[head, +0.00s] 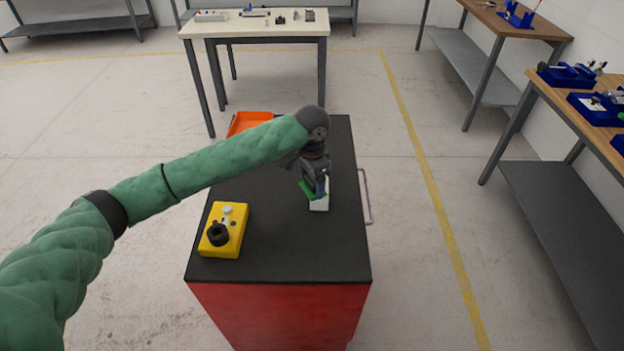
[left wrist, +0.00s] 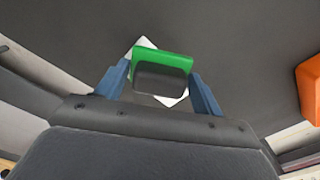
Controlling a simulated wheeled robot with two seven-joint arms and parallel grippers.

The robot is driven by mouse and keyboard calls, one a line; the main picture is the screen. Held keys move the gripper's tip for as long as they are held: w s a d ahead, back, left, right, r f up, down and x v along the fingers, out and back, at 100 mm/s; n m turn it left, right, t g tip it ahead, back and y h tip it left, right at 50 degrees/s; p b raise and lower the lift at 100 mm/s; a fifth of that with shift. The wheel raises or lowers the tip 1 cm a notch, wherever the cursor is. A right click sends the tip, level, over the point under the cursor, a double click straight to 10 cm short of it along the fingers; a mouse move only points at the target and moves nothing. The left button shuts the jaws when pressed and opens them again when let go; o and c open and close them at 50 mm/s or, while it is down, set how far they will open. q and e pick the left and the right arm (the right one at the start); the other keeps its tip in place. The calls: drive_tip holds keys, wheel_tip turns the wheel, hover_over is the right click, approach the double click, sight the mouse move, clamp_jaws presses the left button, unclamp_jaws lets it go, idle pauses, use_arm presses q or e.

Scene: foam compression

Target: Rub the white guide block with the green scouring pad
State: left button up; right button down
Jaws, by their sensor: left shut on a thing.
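The green scouring pad (head: 306,190) is in my left gripper (head: 314,186), over the right part of the cart's black top. In the left wrist view the pad (left wrist: 162,60) shows its green edge and a dark face between the blue fingers of my left gripper (left wrist: 163,88). The white guide block (head: 320,203) is under the pad and partly hidden by it and the gripper. White corners of the block (left wrist: 146,43) stick out past the pad in the left wrist view. I cannot tell whether pad and block touch. My right gripper is not in view.
A yellow control box (head: 224,230) with a black knob stands at the left front of the cart top (head: 295,255). An orange tray (head: 247,122) lies at the back left. The front right of the top is clear. A metal handle (head: 366,196) runs along the right side.

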sight(327, 181)
use_arm(q)
drive_tip(key=shift+f, duration=0.1)
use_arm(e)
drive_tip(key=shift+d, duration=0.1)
use_arm(q)
drive_tip(key=shift+s+d+r+p, duration=0.1)
drive_tip(key=shift+d+r+p, duration=0.1)
drive_tip(key=shift+d+p, duration=1)
drive_tip(key=shift+d+f, duration=0.1)
drive_tip(key=shift+d, duration=0.75)
drive_tip(key=shift+w+f, duration=0.1)
drive_tip(key=shift+w, duration=0.65)
drive_tip(key=shift+a+p, duration=1.15)
drive_tip(key=shift+a, duration=0.85)
drive_tip(key=shift+w, duration=0.75)
drive_tip(key=shift+d+p, duration=0.8)
drive_tip(key=shift+d, duration=1.25)
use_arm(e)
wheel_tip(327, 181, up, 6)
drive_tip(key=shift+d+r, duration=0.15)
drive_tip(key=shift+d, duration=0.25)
